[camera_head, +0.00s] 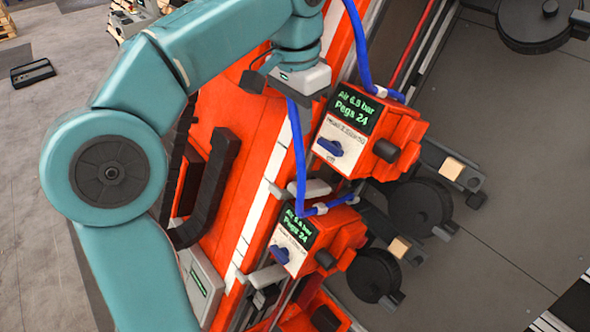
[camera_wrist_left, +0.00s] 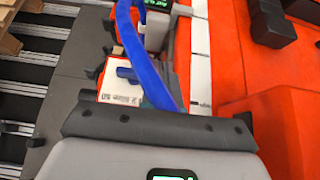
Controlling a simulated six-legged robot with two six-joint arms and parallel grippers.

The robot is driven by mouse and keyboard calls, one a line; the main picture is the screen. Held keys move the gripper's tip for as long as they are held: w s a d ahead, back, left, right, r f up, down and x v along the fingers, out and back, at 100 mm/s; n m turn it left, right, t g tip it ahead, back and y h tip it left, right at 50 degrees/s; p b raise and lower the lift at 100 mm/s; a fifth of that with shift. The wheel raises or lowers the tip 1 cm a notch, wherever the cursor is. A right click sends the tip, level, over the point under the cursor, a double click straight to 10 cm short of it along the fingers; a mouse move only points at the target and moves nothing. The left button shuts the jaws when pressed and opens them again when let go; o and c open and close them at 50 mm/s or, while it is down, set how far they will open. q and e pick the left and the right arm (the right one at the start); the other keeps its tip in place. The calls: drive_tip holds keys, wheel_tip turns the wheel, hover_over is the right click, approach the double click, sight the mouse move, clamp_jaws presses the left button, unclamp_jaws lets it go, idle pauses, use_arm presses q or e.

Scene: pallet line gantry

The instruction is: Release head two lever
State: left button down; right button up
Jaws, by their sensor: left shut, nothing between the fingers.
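Two orange heads, an upper one (camera_head: 380,130) and a lower one (camera_head: 325,240), each carry a green-lettered screen and a white plate with a small blue lever. The upper lever (camera_head: 331,147) and the lower lever (camera_head: 280,255) are both clear of my gripper. The label text is too small to tell which is head two. My left gripper (camera_head: 290,84) is shut and empty, up and left of the upper head. In the left wrist view, its dark fingers (camera_wrist_left: 160,127) are in front of a white plate with a blue lever (camera_wrist_left: 127,73). My right gripper is out of view.
A blue hose (camera_head: 298,150) hangs beside the heads and crosses in front of the plate in the left wrist view (camera_wrist_left: 142,58). Dark round wheels (camera_head: 425,203) and pale blocks (camera_head: 452,168) sit right of the heads. A black cable chain (camera_head: 212,190) runs along the orange frame.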

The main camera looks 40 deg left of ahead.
use_arm(q)
hover_over(296, 184)
drive_tip(key=w, duration=0.2)
drive_tip(key=f, duration=0.7)
drive_tip(key=shift+s+f+b, duration=0.2)
drive_tip(key=shift+f+b, duration=0.15)
drive_tip(key=s+f, duration=0.2)
drive_tip(key=f, duration=0.1)
drive_tip(key=shift+f, duration=0.25)
drive_tip(key=shift+w+f, duration=0.1)
drive_tip(key=shift+f, duration=0.15)
